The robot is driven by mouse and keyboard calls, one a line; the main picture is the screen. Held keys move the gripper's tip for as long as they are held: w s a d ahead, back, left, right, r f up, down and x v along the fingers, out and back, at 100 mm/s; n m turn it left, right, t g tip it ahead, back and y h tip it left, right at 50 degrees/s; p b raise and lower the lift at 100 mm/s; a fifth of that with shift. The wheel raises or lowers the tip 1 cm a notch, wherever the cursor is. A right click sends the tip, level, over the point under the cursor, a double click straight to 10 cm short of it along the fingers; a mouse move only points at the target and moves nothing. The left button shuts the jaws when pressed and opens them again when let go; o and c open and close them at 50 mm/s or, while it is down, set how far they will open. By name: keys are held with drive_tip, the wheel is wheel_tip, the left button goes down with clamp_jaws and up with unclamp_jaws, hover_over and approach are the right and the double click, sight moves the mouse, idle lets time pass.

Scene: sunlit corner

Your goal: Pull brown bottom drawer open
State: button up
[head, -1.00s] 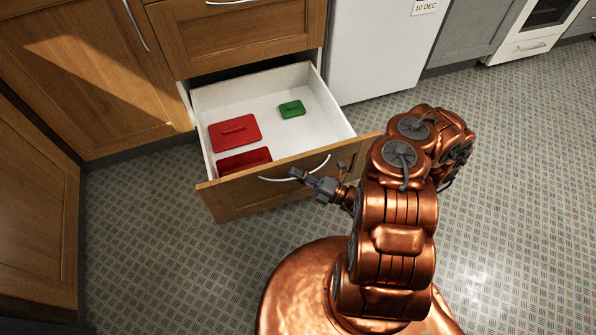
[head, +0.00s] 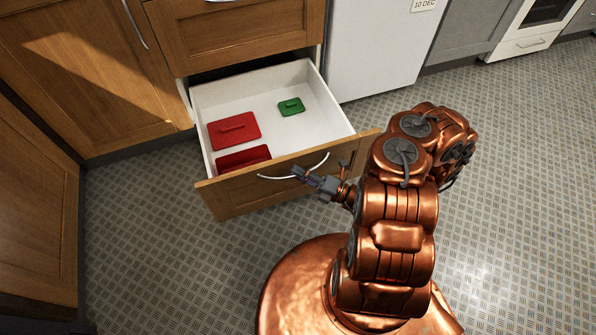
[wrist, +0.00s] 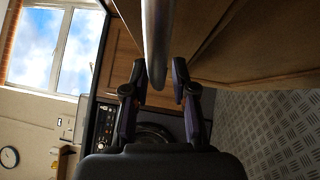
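The brown bottom drawer (head: 237,196) is pulled well out of the cabinet, its white inside showing in the head view. Its curved silver handle (head: 272,178) runs across the wooden front. My gripper (head: 304,174) is at the right half of this handle. In the wrist view, the handle (wrist: 157,40) lies between the two fingers of my gripper (wrist: 160,72). The fingers stand apart, with a narrow gap seeming to show beside the bar. Firm contact is not visible.
Two red lidded items (head: 235,130) and a green one (head: 291,106) lie in the drawer. A closed brown drawer (head: 240,40) is above it. A white appliance (head: 380,50) stands to the right. Patterned floor (head: 520,150) is clear at right.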

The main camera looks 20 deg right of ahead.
drive_tip(key=v, duration=1.1)
idle(0.3)
drive_tip(key=w+a+r+n+g+y+p, duration=0.2)
drive_tip(key=a+r+n+g+y+p, duration=0.15)
drive_tip(key=r+n, duration=0.45)
drive_tip(key=w+a+r+n+g+y+p, duration=0.25)
drive_tip(key=r+n+g, duration=0.25)
drive_tip(key=r, duration=0.6)
drive_tip(key=s+a+r+n+g+h+p, duration=0.2)
drive_tip(key=s+a+r+n+g+p, duration=0.15)
drive_tip(key=r+n+g, duration=0.35)
drive_tip(key=s+a+r+n+g+h+p, duration=0.25)
drive_tip(key=a+r+n, duration=0.25)
drive_tip(key=r, duration=0.5)
drive_tip(key=s+r+n+g+h+p, duration=0.2)
drive_tip(key=s+r+n+h+p, duration=0.65)
drive_tip(key=r+n, duration=0.35)
drive_tip(key=s+d+r+n+t+h+p, duration=0.2)
drive_tip(key=s+d+r+n+h+p, duration=0.1)
drive_tip(key=r, duration=0.4)
drive_tip(key=s+d+r+n+t+h+p, duration=0.2)
drive_tip(key=s+d+r+n+h+p, duration=0.1)
drive_tip(key=r, duration=0.4)
drive_tip(key=shift+s+t+h+p, duration=0.3)
drive_tip(key=shift+s+h+p, duration=0.2)
drive_tip(key=shift+p, duration=0.45)
